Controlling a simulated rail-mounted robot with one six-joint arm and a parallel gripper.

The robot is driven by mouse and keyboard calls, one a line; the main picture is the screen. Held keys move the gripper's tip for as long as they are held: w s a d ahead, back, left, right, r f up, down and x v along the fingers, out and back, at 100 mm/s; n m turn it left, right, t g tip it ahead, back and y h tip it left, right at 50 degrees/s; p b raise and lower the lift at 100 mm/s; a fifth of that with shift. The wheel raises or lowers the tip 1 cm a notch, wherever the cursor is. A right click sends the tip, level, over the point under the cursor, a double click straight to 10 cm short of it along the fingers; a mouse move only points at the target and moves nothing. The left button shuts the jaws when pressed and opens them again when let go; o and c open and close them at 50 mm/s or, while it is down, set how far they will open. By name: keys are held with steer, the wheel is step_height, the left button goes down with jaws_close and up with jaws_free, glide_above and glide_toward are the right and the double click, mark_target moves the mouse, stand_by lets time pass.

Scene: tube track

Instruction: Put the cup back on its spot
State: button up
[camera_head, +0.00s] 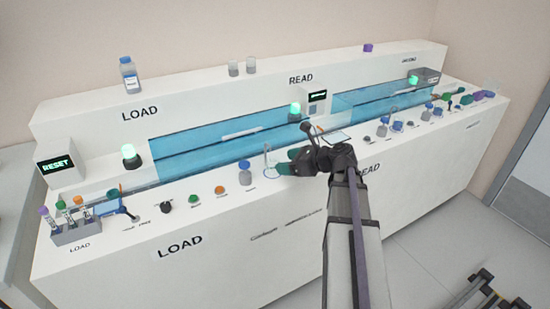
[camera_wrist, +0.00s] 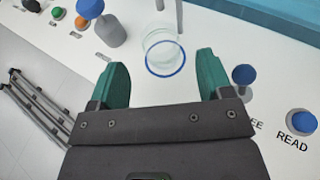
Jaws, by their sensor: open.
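A clear, see-through cup (camera_wrist: 160,40) shows in the wrist view beyond my gripper. A blue ring (camera_wrist: 165,58) on the white counter overlaps its outline. The ring also shows in the head view (camera_head: 271,173); whether the cup stands fully inside it I cannot tell. My gripper (camera_head: 285,162) is low over the counter front, beside the ring. In the wrist view its two green fingers (camera_wrist: 165,80) are wide apart with nothing between them, the cup and ring lying ahead of the gap.
A blue knob (camera_head: 245,166) stands left of the ring, with orange and green buttons beyond. A thin grey post (camera_wrist: 179,15) rises behind the cup. Blue buttons (camera_wrist: 302,122) lie to the right in the wrist view. A tube rack (camera_head: 75,232) stands at far left.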

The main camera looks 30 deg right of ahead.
steer(key=p+v, duration=0.1)
steer(key=v, duration=0.5)
steer(key=s+a+f+n+g+h+p, duration=0.3)
steer(key=s+a+n+g+p, duration=0.25)
steer(key=n, duration=0.95)
steer(key=s+a+r+n+g+h+p, duration=0.1)
steer(key=a+r+n+p, duration=0.2)
steer(key=a, duration=0.3)
steer(key=s+a+r+n+g+h+p, duration=0.1)
steer(key=a+r+n+g+h+p, duration=0.1)
steer(key=a+n+p, duration=0.3)
steer(key=s+a+r+n+g+h+p, duration=0.1)
steer(key=a+r+n+p, duration=0.3)
steer(key=a, duration=0.4)
steer(key=shift+s+r+n+g+h, duration=0.3)
steer(key=shift+r+n+g, duration=0.15)
steer(key=shift+n+g, duration=0.45)
